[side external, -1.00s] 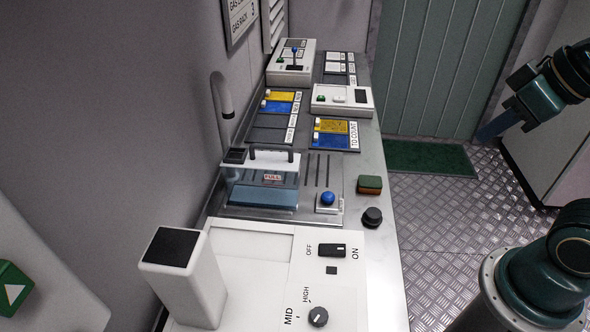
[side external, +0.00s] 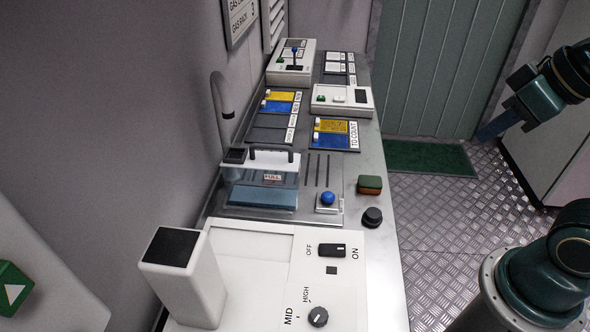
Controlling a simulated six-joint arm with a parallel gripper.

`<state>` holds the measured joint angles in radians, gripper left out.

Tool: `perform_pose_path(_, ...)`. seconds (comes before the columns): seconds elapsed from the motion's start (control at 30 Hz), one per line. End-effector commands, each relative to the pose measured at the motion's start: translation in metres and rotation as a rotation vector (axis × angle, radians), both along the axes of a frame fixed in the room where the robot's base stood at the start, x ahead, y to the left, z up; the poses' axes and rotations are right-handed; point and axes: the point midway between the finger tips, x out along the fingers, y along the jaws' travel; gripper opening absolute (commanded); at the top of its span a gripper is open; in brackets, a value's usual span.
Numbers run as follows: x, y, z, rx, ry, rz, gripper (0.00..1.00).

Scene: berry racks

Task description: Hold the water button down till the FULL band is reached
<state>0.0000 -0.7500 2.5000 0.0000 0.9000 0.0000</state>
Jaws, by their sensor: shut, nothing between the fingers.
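The water button (side external: 328,198) is a round blue knob on a small white block, on the right side of the grey sink plate. Left of it a clear tank (side external: 262,190) with a dark handle stands under the curved grey tap (side external: 222,95). The tank carries a FULL label (side external: 272,177) with red letters, and blue-tinted water shows in it. The exact level against the band is too small to tell. My gripper (side external: 484,136) is at the upper right, shut and empty, well clear of the counter and the button.
A green and brown sponge (side external: 369,184) and a black knob (side external: 372,217) sit right of the button. A white machine (side external: 250,250) with dials fills the near counter. Yellow and blue trays (side external: 335,134) and white devices (side external: 342,99) stand behind. The air between gripper and counter is clear.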

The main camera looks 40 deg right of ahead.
Motion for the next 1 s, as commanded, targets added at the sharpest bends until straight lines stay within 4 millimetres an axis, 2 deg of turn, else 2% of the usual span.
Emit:
perform_pose_path(0.17, 0.003, 0.001, 0.000, 0.000, 0.002, 0.006, 0.00)
perform_pose_path(0.37, 0.016, 0.005, -0.003, 0.004, 0.007, 0.032, 0.00)
perform_pose_path(0.67, 0.056, 0.017, -0.015, 0.033, 0.016, 0.106, 0.00)
perform_pose_path(1.0, 0.103, 0.034, -0.037, 0.103, 0.019, 0.190, 0.00)
